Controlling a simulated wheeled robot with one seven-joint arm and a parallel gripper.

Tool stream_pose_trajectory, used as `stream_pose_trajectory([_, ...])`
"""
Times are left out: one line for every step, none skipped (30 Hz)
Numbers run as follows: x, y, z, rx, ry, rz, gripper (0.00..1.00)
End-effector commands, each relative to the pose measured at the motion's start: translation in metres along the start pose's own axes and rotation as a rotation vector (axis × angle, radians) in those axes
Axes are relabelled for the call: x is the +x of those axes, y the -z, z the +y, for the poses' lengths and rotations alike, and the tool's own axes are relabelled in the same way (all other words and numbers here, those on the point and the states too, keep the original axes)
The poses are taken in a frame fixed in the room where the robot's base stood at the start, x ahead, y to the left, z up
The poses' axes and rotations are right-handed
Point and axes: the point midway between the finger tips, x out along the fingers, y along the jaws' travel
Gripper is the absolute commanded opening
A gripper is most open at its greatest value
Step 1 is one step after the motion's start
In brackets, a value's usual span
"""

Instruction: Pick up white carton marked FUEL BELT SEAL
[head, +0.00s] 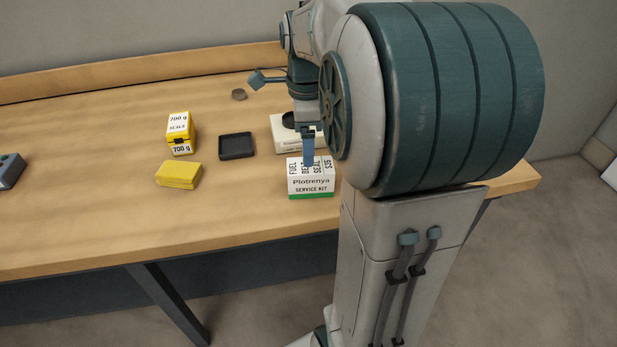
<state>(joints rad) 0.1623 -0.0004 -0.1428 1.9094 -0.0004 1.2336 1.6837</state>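The white carton (311,184) marked FUEL BELT SEAL on its top stands upright on the wooden table, near its front edge. Its front reads Plotrenya SERVICE KIT above a green bottom band. My gripper (308,160) points down at the carton, and a blue finger overlaps its top face and part of the lettering. Only one finger shows clearly, so I cannot tell whether the gripper is open or shut. I also cannot tell whether it touches the carton. My arm hides the area to the right.
A pale box-like object (283,134) with a dark round top stands just behind the carton. A grey-teal device (10,171) is far left.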

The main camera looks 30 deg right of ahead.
Motion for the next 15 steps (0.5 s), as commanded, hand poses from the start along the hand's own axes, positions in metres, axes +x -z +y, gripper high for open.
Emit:
stream_pose_trajectory([0.013,0.000,0.001,0.000,-0.004,0.000,0.78])
stream_pose_trajectory([0.020,0.000,0.001,0.000,-0.005,0.000,0.78])
stream_pose_trajectory([0.027,0.000,0.001,0.000,-0.003,0.000,0.78])
stream_pose_trajectory([0.032,0.000,0.001,-0.001,-0.003,0.000,0.78])
stream_pose_trajectory([0.037,0.000,0.001,-0.001,-0.002,0.000,0.78])
stream_pose_trajectory([0.042,0.000,0.001,-0.001,-0.003,0.000,0.78])
stream_pose_trajectory([0.045,0.000,0.001,-0.001,-0.001,0.000,0.78])
stream_pose_trajectory([0.048,0.000,0.001,-0.001,-0.001,0.000,0.78])
stream_pose_trajectory([0.051,0.000,0.001,-0.002,-0.002,0.000,0.78])
stream_pose_trajectory([0.052,0.000,0.001,-0.002,-0.001,0.000,0.78])
stream_pose_trajectory([0.053,0.000,0.001,-0.002,-0.001,0.000,0.78])
stream_pose_trajectory([0.055,0.001,0.001,-0.002,0.000,0.000,0.78])
stream_pose_trajectory([0.058,0.001,0.001,-0.002,0.000,0.000,0.78])
stream_pose_trajectory([0.061,0.002,0.002,-0.002,-0.001,0.000,0.78])
stream_pose_trajectory([0.067,0.004,0.003,-0.002,-0.002,0.000,0.78])
